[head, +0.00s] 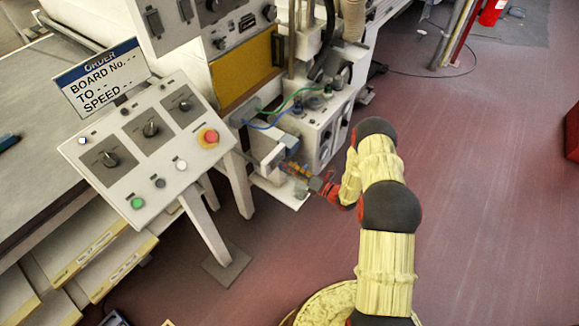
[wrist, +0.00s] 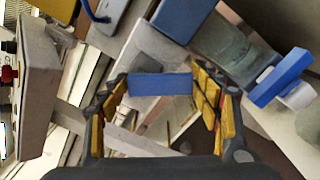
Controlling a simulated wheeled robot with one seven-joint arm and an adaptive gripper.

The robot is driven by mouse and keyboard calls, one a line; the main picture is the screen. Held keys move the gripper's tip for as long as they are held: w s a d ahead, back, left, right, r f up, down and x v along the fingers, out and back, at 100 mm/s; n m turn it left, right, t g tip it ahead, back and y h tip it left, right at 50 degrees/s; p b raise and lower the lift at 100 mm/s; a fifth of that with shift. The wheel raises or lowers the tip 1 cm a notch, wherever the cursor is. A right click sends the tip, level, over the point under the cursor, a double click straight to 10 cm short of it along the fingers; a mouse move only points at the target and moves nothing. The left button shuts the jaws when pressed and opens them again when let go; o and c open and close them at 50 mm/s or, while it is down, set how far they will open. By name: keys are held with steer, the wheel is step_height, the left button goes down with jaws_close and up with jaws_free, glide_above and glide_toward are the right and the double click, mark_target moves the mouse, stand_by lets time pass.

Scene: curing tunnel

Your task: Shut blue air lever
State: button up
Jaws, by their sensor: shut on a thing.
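In the wrist view a blue lever (wrist: 160,84) lies crosswise between the yellow-padded fingers of my gripper (wrist: 162,100). The fingers are shut on it, one at each end. A second blue handle-like piece (wrist: 278,77) is at the right, outside the fingers, on a grey and white fitting. In the head view my gripper (head: 318,182) is low beside the machine's small white bracket, right of the control panel. The lever is too small and covered there to make out.
The tilted control panel (head: 150,150) with a red stop button stands left of my arm on a post. A blue hose (head: 265,126) and a green hose run above the bracket. The white machine box (head: 325,120) is close behind.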

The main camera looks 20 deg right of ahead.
steer(key=shift+s+a+f+m, duration=0.1)
steer(key=shift+a+f+m, duration=0.1)
steer(key=shift+m, duration=0.95)
steer(key=shift+s+a+f+m, duration=0.1)
steer(key=shift+s+a+m, duration=0.05)
steer(key=shift+m, duration=1.05)
steer(key=shift+s+a+f+m, duration=0.1)
steer(key=shift+a+f+m, duration=0.1)
steer(key=shift+m, duration=0.95)
steer(key=o, duration=1.7)
steer(key=shift+s, duration=0.1)
steer(key=v, duration=1.2)
